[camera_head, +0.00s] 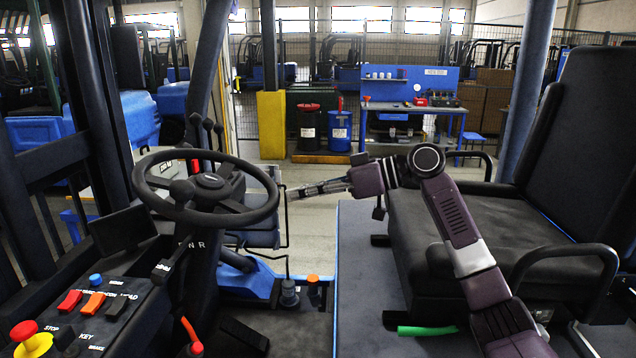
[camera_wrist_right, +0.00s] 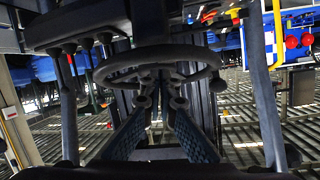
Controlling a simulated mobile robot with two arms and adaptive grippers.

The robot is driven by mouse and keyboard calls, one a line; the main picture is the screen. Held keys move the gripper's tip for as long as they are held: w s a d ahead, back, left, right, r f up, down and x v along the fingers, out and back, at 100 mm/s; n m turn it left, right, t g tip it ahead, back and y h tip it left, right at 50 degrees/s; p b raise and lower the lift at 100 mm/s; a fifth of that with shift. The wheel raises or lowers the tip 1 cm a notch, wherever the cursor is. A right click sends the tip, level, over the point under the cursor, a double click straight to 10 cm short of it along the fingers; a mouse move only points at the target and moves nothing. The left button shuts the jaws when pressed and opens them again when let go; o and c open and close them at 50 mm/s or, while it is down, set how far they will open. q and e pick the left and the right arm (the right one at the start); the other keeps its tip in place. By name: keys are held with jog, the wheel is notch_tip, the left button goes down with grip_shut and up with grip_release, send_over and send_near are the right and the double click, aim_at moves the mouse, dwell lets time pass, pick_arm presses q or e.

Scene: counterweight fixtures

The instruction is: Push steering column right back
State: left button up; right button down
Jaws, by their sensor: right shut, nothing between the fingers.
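The steering column (camera_head: 203,262) is dark and stands left of centre in the head view, topped by a black steering wheel (camera_head: 157,208) with a knob. The wheel (camera_wrist_right: 105,72) also shows in the wrist view, beyond the fingers. My right gripper (camera_head: 290,194) reaches in from the right and points left, its tips close to the wheel's right rim in the picture. Whether they touch cannot be told. It is shut and empty. In the wrist view the two fingers (camera_wrist_right: 162,102) converge towards the wheel. My left gripper is not in view.
A black seat (camera_head: 470,225) with armrests stands at the right. A console with an emergency stop button (camera_head: 32,338) and rocker switches lies at lower left. Dark upright posts flank the wheel. A blue workbench (camera_head: 412,105) and a yellow post (camera_head: 271,125) stand behind.

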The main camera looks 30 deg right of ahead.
jog(key=w+a+p, duration=0.2)
jog(key=w+a, duration=0.1)
jog(key=s+d+f+b, duration=0.4)
jog(key=s+d+f, duration=0.2)
jog(key=f, duration=0.2)
jog(key=shift+d+f+b, duration=0.15)
jog(key=shift+f+b, duration=0.2)
jog(key=shift+f, duration=0.05)
jog(key=shift+r, duration=0.1)
dwell(0.3)
